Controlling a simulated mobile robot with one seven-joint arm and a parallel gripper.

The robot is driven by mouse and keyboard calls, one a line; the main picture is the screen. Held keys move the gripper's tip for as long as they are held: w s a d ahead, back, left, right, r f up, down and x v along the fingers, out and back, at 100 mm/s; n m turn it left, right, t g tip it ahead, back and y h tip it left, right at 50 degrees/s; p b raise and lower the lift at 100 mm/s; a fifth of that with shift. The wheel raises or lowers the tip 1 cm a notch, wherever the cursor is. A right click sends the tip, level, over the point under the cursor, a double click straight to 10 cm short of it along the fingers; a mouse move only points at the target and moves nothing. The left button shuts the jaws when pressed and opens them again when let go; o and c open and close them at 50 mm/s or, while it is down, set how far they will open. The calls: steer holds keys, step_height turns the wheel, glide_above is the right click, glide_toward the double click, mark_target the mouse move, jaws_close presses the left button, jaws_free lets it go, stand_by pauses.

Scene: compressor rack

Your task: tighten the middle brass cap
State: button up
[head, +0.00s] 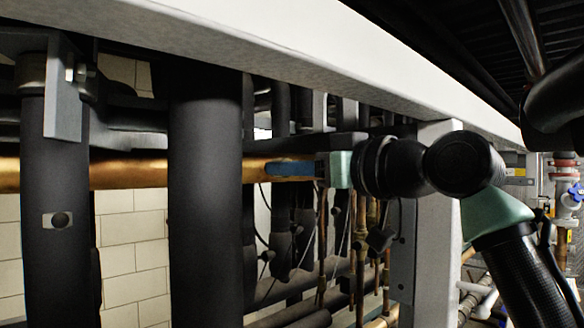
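My arm comes in from the lower right and reaches left, with black wrist joints and a pale green block at its end. My gripper (322,168) is at the left side of that block, small and dark, in front of the pipework. I cannot make out its fingers or whether it holds anything. A blue piece (290,169) lies just left of it, in line with the copper pipe; I cannot tell what it belongs to. I cannot pick out the middle brass cap. Thin vertical copper and brass lines (360,232) show below the gripper.
A thick copper pipe (128,174) runs across the left, behind black insulated pipes (206,210). A grey beam (260,36) crosses above the arm. A grey upright post (428,270) stands below the wrist. Valves and a red-banded pipe (564,165) are at the far right.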

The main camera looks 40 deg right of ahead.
jaws_close()
steer(key=shift+m, duration=0.4)
steer(key=m+p, duration=0.4)
steer(key=m, duration=2.2)
steer(key=shift+f, duration=0.1)
steer(key=shift+m, duration=0.4)
